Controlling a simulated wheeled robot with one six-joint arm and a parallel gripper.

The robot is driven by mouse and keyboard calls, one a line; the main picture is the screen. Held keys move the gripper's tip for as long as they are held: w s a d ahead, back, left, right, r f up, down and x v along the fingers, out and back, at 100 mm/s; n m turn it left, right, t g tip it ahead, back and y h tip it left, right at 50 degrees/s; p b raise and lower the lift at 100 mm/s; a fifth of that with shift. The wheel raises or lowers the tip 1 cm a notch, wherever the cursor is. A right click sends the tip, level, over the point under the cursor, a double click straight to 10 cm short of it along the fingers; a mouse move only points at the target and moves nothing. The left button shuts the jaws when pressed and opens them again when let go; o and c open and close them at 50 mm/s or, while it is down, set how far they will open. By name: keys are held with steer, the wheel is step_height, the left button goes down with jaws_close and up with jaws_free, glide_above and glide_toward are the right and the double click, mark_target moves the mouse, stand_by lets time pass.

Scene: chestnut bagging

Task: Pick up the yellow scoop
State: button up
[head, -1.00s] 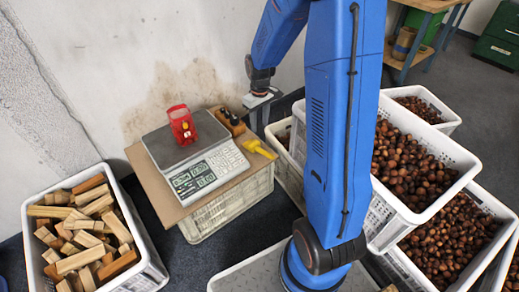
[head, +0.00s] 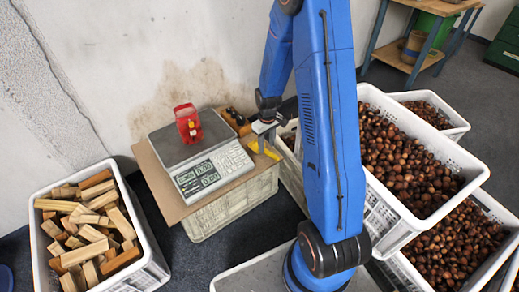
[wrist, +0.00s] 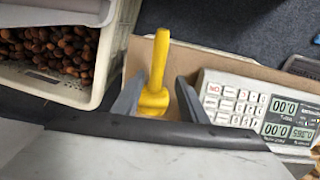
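The yellow scoop (wrist: 157,72) lies on the brown board beside the scale. In the wrist view its handle points up the picture and its lower part sits between the two fingers of my gripper (wrist: 158,97). The fingers are apart, with the scoop between them. I cannot tell how far above the board they are. In the head view my gripper (head: 262,139) is over the board's right side and partly covers the scoop (head: 268,151).
A scale (head: 205,158) holding a red object (head: 188,124) stands on the board (head: 163,190), left of my gripper. A wooden block with dark tools (head: 236,120) is close behind. Crates of chestnuts (head: 452,184) stand right; a crate of wood pieces (head: 142,235) stands left.

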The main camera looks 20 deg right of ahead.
mark_target(267, 151)
steer(key=shift+d+f, duration=0.15)
steer(key=shift+f, duration=1.4)
steer(key=shift+d+f, duration=0.1)
steer(key=shift+f, duration=1.45)
steer(key=shift+c, duration=0.3)
jaws_close()
